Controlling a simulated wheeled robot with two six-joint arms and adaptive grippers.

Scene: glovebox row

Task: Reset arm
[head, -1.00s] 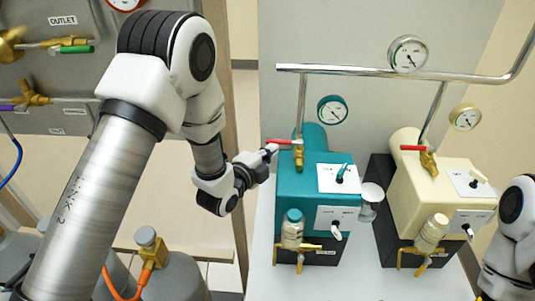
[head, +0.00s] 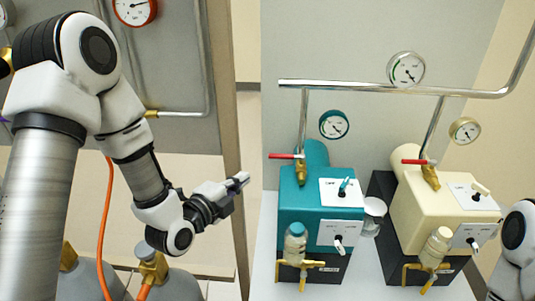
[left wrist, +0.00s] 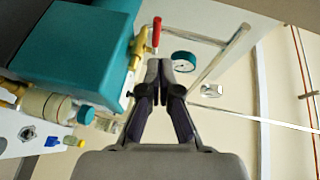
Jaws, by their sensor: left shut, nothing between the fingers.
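My left gripper (head: 239,181) is shut and empty in the head view, in the air to the left of the teal pump (head: 322,213). It is apart from the pump and its red-handled valve (head: 287,156). In the left wrist view the gripper's two fingers (left wrist: 165,67) are together, with nothing between them. The teal pump (left wrist: 78,50) and the red valve handle (left wrist: 156,33) show beyond the fingers, to the upper left. Part of my right arm shows at the right edge of the head view; its gripper is out of view.
A cream pump (head: 440,210) stands right of the teal one on the white table (head: 370,278). A chrome pipe (head: 350,87) with gauges runs above both. Grey cylinders (head: 185,284) with brass valves and an orange hose (head: 104,225) are at lower left, below a grey panel (head: 185,60).

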